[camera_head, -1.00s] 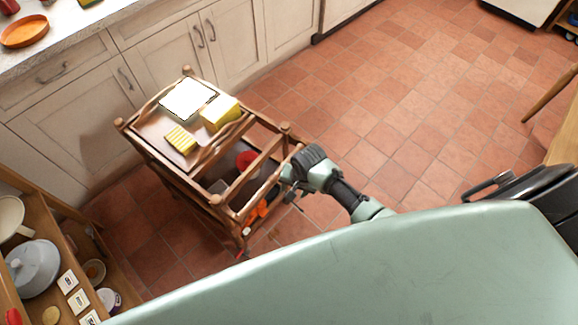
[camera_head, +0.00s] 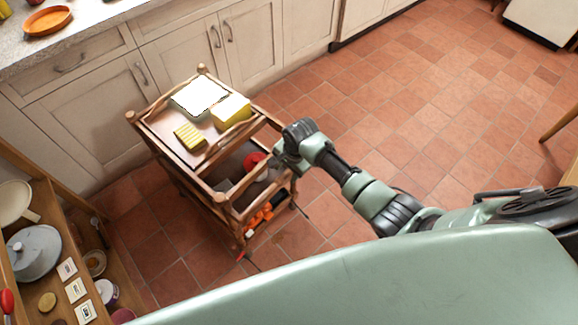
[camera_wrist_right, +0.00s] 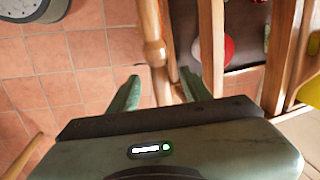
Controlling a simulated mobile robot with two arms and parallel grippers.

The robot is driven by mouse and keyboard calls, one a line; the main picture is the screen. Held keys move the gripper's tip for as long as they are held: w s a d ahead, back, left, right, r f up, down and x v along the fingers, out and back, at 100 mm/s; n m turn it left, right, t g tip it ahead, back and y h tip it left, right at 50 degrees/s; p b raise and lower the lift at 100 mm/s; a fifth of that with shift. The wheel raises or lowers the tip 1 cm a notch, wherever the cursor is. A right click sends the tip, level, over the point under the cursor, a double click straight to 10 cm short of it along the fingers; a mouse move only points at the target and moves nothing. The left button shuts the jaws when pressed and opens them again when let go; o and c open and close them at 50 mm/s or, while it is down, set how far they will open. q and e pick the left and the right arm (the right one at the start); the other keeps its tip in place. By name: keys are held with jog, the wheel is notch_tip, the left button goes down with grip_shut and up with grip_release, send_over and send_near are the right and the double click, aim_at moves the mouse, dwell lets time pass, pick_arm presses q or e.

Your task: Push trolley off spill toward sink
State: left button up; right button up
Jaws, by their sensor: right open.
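The wooden trolley (camera_head: 165,135) stands upright on the tiled floor beside the kitchen cupboards. A white sheet, a yellow box (camera_head: 231,109) and a yellow striped item (camera_head: 190,136) lie on its top. My right gripper (camera_head: 279,158) is at the trolley's right end. In the right wrist view my right gripper (camera_wrist_right: 160,92) is open, with a turned wooden trolley post (camera_wrist_right: 153,45) in the gap between its fingers; I cannot tell whether they touch. My left gripper is out of view. I cannot make out a spill or the sink.
Cupboards (camera_head: 95,115) and a counter (camera_head: 100,25) run along the back. A wooden shelf unit with dishes (camera_head: 35,250) stands at the left. Red and orange items (camera_head: 258,218) sit on the trolley's lower shelves. Open floor (camera_head: 400,110) lies to the right.

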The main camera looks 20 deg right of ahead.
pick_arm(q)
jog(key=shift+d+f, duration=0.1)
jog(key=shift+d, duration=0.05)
pick_arm(e)
jog(key=shift+w+f, duration=0.1)
jog(key=shift+f, duration=0.5)
